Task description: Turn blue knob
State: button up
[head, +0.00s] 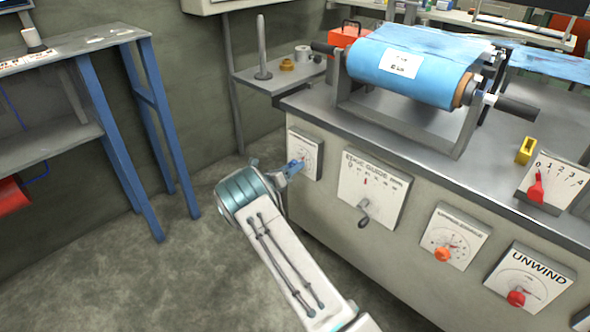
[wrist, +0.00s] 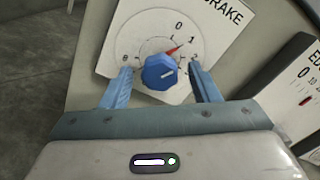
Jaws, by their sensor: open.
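The blue knob (wrist: 160,72) sits on a white dial plate (wrist: 118,45) whose label reads "RAKE" where visible. A red pointer (wrist: 173,49) shows at the knob's upper right, near the 1. My gripper (wrist: 160,69) is open, with one blue finger on each side of the knob. A gap shows between the knob and each finger; I cannot tell how deep the fingertips reach. In the head view, my gripper (head: 291,170) is at the left end of the machine front, in front of the dial plate (head: 308,151), and the knob is hard to make out.
The edge guide plate (head: 372,187) with a crank is just right of the dial. Further right are two dials with orange-red knobs (head: 442,254) (head: 516,298). A blue film roll (head: 415,70) lies on top of the machine. A blue-legged table (head: 105,130) stands left; the floor between is clear.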

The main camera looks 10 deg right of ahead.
jog(key=shift+w+d, duration=0.4)
jog(key=shift+d, duration=0.2)
jog(key=c, duration=1)
jog(key=shift+o, duration=0.2)
